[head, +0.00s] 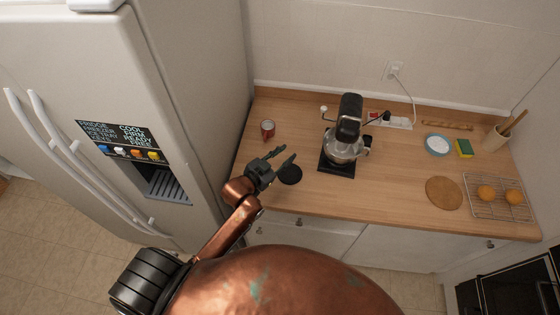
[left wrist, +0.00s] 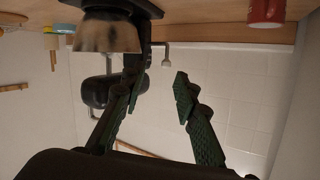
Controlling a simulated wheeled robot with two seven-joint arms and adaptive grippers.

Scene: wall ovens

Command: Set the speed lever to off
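A black stand mixer (head: 349,118) with a shiny bowl (head: 343,149) stands on the wooden counter. A small pale knob on a short stem, apparently the speed lever (head: 323,110), sticks out from its left side. In the left wrist view, which is upside down, this lever (left wrist: 166,57) shows beyond the fingers, near the mixer's dark column and bowl (left wrist: 107,33). My left gripper (head: 288,154) is open and empty, left of the mixer and apart from the lever. It also shows in the left wrist view (left wrist: 158,78). My right gripper is out of view.
The fridge (head: 205,90) borders the counter at left. A power strip (head: 396,123), round board (head: 443,193) and rack (head: 480,203) with oranges lie to the right.

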